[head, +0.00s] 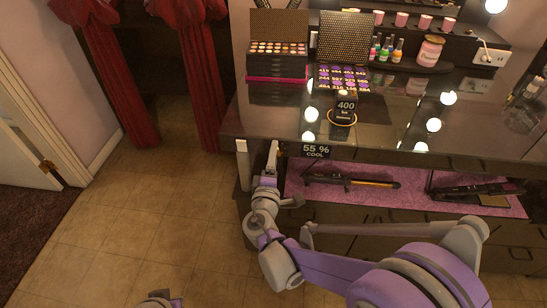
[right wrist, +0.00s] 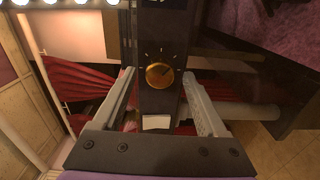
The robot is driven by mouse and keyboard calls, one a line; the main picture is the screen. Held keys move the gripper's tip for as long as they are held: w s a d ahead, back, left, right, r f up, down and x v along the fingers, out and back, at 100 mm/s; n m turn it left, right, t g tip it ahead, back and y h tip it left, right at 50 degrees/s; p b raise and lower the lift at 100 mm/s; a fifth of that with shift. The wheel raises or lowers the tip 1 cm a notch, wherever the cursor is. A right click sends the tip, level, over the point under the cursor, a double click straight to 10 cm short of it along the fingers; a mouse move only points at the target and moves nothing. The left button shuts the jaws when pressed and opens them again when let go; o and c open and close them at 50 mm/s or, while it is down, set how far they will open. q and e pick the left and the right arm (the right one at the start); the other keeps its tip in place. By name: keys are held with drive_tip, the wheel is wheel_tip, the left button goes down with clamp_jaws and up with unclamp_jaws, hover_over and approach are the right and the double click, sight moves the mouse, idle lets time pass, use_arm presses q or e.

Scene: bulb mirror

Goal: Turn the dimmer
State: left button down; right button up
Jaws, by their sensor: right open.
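The dimmer knob (right wrist: 159,75) is round and orange-gold, on a dark panel (right wrist: 157,100) with tick marks around its upper side. In the head view the knob is hidden; a small display reading 55 % COOL (head: 316,151) is on the counter's front edge. My right gripper (head: 258,158) is open just left of this display, at the counter's front left corner. In the right wrist view its two fingers (right wrist: 160,88) lie on either side of the panel, with the knob between them in the picture. I cannot tell whether they touch it. My left gripper does not show clearly.
A black box marked 400 (head: 346,104) stands on the glossy counter (head: 390,125), near makeup palettes (head: 277,52) and small bottles (head: 385,48). A pink-lined shelf (head: 400,200) below holds a curling iron (head: 350,182). Red curtains (head: 200,80) hang left. The tiled floor is clear.

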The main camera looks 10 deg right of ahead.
drive_tip(key=v, duration=1.1)
drive_tip(key=shift+w+d+r, duration=0.1)
drive_tip(key=s+d+m+g+p, duration=0.6)
drive_tip(key=s+d+m+g, duration=0.25)
drive_tip(key=d, duration=0.55)
drive_tip(key=s+a+r+m+g+y+p, duration=0.1)
drive_tip(key=s+a+m+g+y+p, duration=0.2)
drive_tip(key=s, duration=0.7)
drive_tip(key=shift+a+r+m+y+p, duration=0.25)
drive_tip(key=shift+a+m+y+p, duration=0.25)
drive_tip(key=shift+m+y, duration=0.8)
drive_tip(key=shift+d, duration=0.1)
